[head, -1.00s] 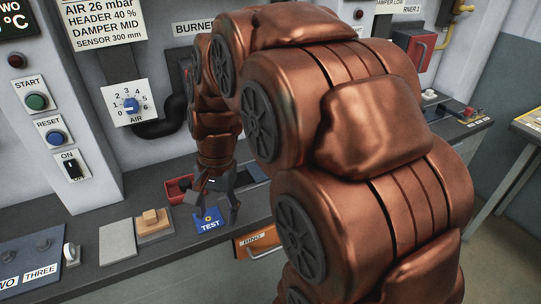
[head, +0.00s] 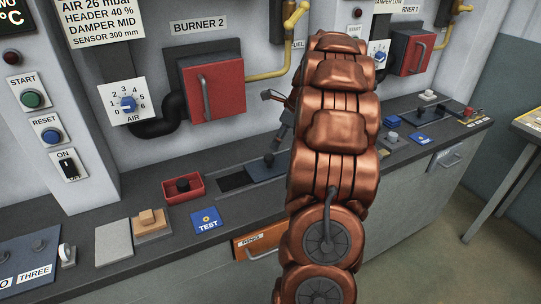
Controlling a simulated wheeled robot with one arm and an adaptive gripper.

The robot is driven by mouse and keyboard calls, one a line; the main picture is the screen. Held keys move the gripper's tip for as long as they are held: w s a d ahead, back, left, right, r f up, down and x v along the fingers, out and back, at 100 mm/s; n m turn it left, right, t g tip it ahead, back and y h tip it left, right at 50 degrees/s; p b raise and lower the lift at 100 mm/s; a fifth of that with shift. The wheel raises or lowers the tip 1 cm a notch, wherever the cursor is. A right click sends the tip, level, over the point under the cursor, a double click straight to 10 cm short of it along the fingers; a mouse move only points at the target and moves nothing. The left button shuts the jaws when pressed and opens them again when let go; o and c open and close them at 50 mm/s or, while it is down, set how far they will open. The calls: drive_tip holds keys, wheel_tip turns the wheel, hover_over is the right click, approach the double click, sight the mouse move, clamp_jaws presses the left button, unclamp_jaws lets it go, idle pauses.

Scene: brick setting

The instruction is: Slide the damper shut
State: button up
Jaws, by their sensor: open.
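A dark blue-grey sliding plate with a small round knob, which looks like the damper (head: 263,170), lies on the bench top below the Burner 2 door. A black open slot (head: 233,181) shows to its left. The plate's right end is hidden behind my copper arm. My gripper (head: 277,112) is partly hidden behind the arm. It is open and empty, raised above and behind the plate and apart from it.
A red tray with a black knob (head: 184,190), a blue TEST plate (head: 207,221) and a wooden block (head: 151,221) lie left of the slot. The red Burner 2 door (head: 215,92) has a projecting handle. A yellow pipe (head: 277,73) runs beside it.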

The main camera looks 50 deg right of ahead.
sight(269, 156)
drive_tip(key=shift+p+x, duration=0.75)
drive_tip(key=shift+x, duration=3.2)
drive_tip(key=shift+d, duration=0.1)
clamp_jaws()
